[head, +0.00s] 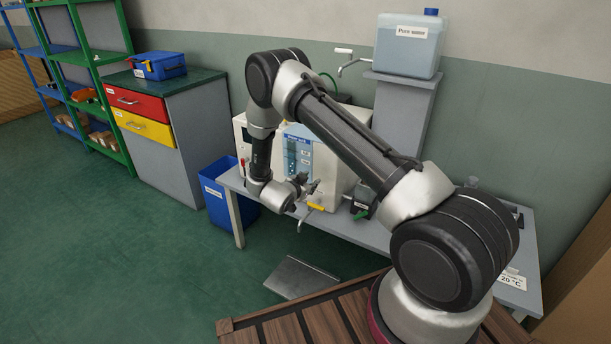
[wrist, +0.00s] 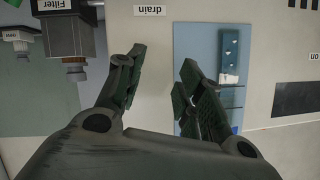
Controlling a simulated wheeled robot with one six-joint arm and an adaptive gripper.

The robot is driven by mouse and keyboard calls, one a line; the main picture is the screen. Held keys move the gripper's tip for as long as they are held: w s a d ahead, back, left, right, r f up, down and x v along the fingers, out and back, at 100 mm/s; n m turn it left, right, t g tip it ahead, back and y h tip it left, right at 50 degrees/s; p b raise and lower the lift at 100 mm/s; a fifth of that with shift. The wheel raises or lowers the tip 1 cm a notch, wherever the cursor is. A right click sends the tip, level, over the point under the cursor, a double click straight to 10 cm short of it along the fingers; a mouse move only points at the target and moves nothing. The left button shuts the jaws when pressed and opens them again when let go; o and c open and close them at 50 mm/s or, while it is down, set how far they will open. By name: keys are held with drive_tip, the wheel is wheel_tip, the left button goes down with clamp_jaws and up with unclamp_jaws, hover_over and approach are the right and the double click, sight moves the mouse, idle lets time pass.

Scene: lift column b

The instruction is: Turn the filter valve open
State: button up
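The filter (head: 363,199) is a small dark box low on the right side of the white machine, with a green handle (head: 361,215) at its lower front. In the wrist view the filter (wrist: 72,38) is at the upper left, upside down, with its label and a short round stub; no green handle shows there. My gripper (head: 314,187) is in front of the machine, to the left of the filter and apart from it. In the wrist view my gripper (wrist: 164,62) has its fingers spread, with nothing between them. Which way the valve is set is too small to tell.
The white machine (head: 338,166) stands on a grey table (head: 372,231). A yellow handle (head: 316,207) sits close below my gripper. The "drain" label (wrist: 150,11) shows beyond the fingers. A pure water tank (head: 407,52) stands behind; a blue bin (head: 226,196) is left.

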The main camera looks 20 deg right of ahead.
drive_tip(key=shift+w+a+r+n+y, duration=0.1)
drive_tip(key=shift+w+r+n+y, duration=0.15)
drive_tip(key=shift+w+r, duration=0.25)
drive_tip(key=shift+w+a+r+n+y, duration=0.15)
drive_tip(key=shift+w+r+y, duration=0.1)
drive_tip(key=shift+r, duration=0.35)
